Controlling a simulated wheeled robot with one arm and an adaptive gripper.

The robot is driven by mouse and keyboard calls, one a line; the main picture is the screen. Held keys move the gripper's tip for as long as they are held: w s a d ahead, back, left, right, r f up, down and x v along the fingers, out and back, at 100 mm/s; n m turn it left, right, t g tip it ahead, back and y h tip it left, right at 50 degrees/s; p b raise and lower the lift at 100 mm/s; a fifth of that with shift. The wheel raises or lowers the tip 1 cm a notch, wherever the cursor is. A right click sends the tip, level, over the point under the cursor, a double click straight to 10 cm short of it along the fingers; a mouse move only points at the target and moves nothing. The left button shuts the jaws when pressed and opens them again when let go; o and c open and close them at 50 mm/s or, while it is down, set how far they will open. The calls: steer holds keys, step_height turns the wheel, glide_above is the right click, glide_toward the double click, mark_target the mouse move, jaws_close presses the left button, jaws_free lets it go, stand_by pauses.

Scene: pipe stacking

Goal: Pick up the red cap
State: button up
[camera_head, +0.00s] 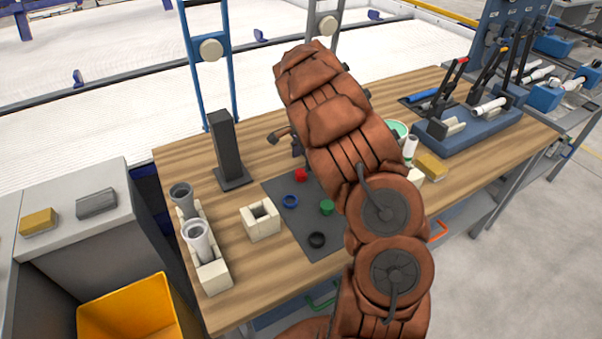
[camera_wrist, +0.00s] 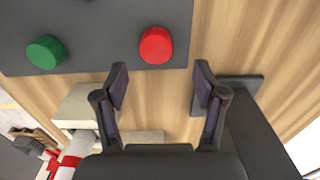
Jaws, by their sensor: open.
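The red cap (camera_wrist: 156,45) sits on the dark grey mat (camera_wrist: 100,30) near its edge in the wrist view. It also shows in the head view as a small red piece (camera_head: 301,174) on the mat (camera_head: 283,195), just left of my arm. My gripper (camera_wrist: 160,80) is open and empty in the wrist view. Its two fingers stand apart, and the cap lies beyond the fingertips, roughly centred between them. In the head view my arm hides most of the gripper.
A green cap (camera_wrist: 46,52) lies left of the red one in the wrist view. A dark post (camera_head: 227,150) stands at the table's back left. A cream block holder (camera_head: 260,220) is beside the mat.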

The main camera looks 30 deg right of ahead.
mark_target(301, 172)
steer(key=f, duration=0.1)
steer(key=f+p, duration=0.1)
steer(key=f, duration=0.1)
steer(key=shift+s+a+f, duration=0.1)
steer(key=shift+s+a, duration=0.15)
steer(key=shift+a, duration=0.1)
steer(key=shift+w+f+p, duration=0.1)
steer(key=shift+f+p, duration=0.25)
steer(key=shift+f, duration=0.25)
steer(key=c, duration=0.9)
